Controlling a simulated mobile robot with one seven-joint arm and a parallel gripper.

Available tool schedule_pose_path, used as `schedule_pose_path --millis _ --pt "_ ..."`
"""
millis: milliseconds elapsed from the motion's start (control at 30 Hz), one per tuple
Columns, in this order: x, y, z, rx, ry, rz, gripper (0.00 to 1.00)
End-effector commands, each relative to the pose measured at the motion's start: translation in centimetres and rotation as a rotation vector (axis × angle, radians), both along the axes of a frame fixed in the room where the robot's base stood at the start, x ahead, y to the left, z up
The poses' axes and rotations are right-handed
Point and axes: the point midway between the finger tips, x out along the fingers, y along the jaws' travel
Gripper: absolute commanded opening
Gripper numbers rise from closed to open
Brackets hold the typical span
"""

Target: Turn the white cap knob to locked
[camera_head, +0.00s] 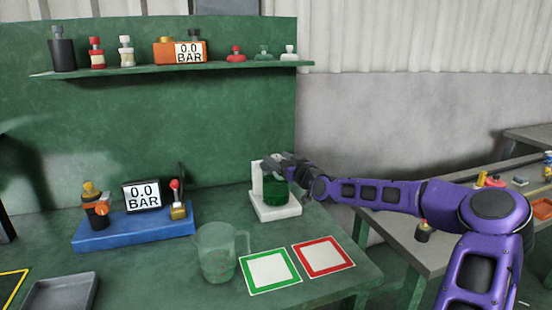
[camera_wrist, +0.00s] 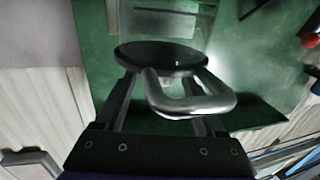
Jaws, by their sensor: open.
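A white stand (camera_head: 275,211) with an upright back holds a dark green vessel (camera_head: 276,191) on the bench. My gripper (camera_head: 284,163) is at the top of this vessel, reaching in from the right. In the wrist view, my gripper (camera_wrist: 167,85) is open, with its fingers either side of a silver loop handle (camera_wrist: 190,96) and a dark round disc (camera_wrist: 150,55) beyond it. I cannot tell whether the fingers touch them. A white cap knob cannot be made out clearly at the stand; the gripper covers its top.
A blue base (camera_head: 135,230) carries a gauge reading 0.0 BAR (camera_head: 142,196) and fittings. A clear jug (camera_head: 217,252), a green-framed card (camera_head: 269,271) and a red-framed card (camera_head: 323,257) lie in front. A shelf (camera_head: 180,68) holds several parts, including white-topped ones.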

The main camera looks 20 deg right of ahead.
Motion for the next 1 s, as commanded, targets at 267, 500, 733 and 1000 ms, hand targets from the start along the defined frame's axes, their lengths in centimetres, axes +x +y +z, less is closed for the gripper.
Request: schedule_pose_path --millis 267,500,733,1000 --pt "1.7 0.4 0.0 0.001 0.001 0.000 0.71" --pt "1.7 0.4 0.0 0.001 0.001 0.000 0.68" --pt "1.7 0.4 0.0 0.000 0.001 0.000 0.27" --pt "1.7 0.4 0.0 0.000 0.001 0.000 0.00"
